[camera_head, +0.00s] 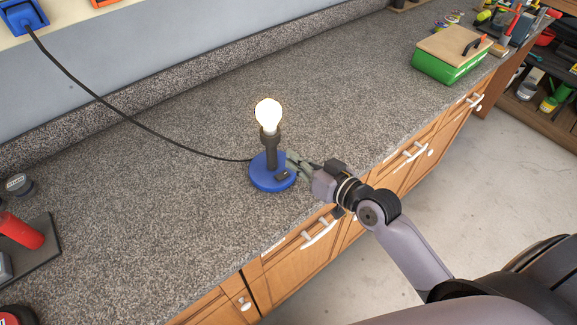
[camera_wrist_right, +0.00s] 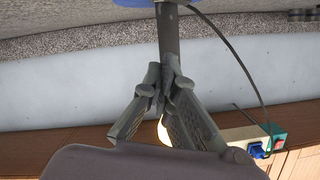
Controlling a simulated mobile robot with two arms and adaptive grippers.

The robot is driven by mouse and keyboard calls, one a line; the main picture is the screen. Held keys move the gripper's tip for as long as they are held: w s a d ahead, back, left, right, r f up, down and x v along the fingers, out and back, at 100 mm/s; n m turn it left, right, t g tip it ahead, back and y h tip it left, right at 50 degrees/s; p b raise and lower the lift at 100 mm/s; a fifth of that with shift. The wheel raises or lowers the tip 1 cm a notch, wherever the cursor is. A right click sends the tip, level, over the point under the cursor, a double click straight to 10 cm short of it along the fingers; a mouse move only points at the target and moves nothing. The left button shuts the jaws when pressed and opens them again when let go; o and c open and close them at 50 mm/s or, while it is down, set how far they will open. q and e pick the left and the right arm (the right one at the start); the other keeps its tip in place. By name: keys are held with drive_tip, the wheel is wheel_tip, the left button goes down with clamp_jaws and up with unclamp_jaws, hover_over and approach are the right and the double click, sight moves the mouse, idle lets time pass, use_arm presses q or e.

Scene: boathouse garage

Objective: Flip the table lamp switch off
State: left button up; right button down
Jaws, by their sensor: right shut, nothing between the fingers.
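The table lamp has a round blue base (camera_head: 268,184), a dark upright stem (camera_head: 271,155) and a bare bulb (camera_head: 268,113) that glows bright. It stands upright on the speckled grey counter. A small dark switch (camera_head: 282,175) sits on the base's right side. My right gripper (camera_head: 292,162) is beside the stem, low over the base's right edge, shut and empty. In the right wrist view the shut fingertips (camera_wrist_right: 171,82) overlap the lamp stem (camera_wrist_right: 168,32); I cannot tell whether they touch it. The bulb is partly hidden behind the fingers there. My left gripper is not in view.
A black cord (camera_head: 130,118) runs from the lamp to a blue socket (camera_head: 22,16) at upper left. A green box with a wooden lid (camera_head: 450,62) stands at the back right. A red cylinder (camera_head: 20,230) lies at left. Counter around the lamp is clear.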

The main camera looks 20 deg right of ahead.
sight(282, 175)
drive_tip(key=f, duration=0.1)
drive_tip(key=a+f, duration=0.1)
drive_tip(key=w+f, duration=0.1)
drive_tip(key=shift+a+f, duration=0.1)
drive_tip(key=shift+a, duration=0.15)
drive_tip(key=shift+s+a+f, duration=0.1)
drive_tip(key=shift+s+f, duration=0.05)
drive_tip(key=shift+f, duration=0.35)
